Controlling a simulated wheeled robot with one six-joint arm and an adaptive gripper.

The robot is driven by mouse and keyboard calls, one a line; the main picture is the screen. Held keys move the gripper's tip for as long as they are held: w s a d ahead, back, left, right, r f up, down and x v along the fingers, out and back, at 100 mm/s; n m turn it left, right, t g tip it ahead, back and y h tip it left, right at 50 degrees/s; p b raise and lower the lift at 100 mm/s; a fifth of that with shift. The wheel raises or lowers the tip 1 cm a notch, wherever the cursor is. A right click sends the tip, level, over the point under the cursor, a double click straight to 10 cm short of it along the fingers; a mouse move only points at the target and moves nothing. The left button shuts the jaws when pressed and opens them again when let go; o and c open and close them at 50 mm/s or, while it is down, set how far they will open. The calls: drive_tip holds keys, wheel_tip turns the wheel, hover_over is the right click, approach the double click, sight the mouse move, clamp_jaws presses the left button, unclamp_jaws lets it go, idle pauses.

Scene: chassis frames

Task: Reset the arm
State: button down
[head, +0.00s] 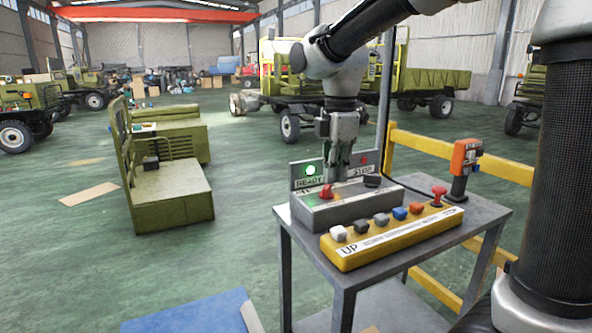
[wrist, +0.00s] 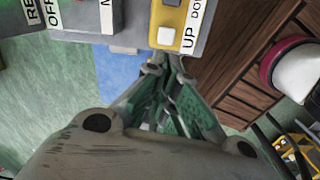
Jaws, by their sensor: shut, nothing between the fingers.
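My gripper (head: 340,172) points down just above the grey control box (head: 345,208) on a small metal table. Its fingers are together and hold nothing. In the wrist view my gripper (wrist: 162,68) shows shut, near the edge of the yellow button panel (wrist: 171,38). My arm reaches in from the upper right of the head view and bends down at the wrist. Whether the fingertips touch the box cannot be told.
The grey table (head: 470,225) also carries an orange device (head: 465,158). A green lamp (head: 310,170) glows on the box's back plate. Yellow railing (head: 420,143) stands behind. A green chassis cab (head: 170,195) stands left, with open floor around it. Trucks stand farther back.

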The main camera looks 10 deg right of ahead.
drive_tip(key=s+d+f+m+t, duration=0.1)
drive_tip(key=s+d+m+t, duration=0.3)
drive_tip(key=s+d+m, duration=1.3)
drive_tip(key=s+m, duration=0.2)
drive_tip(key=shift+s+d+m, duration=0.3)
drive_tip(key=shift+s+d, duration=0.05)
drive_tip(key=shift+s, duration=0.05)
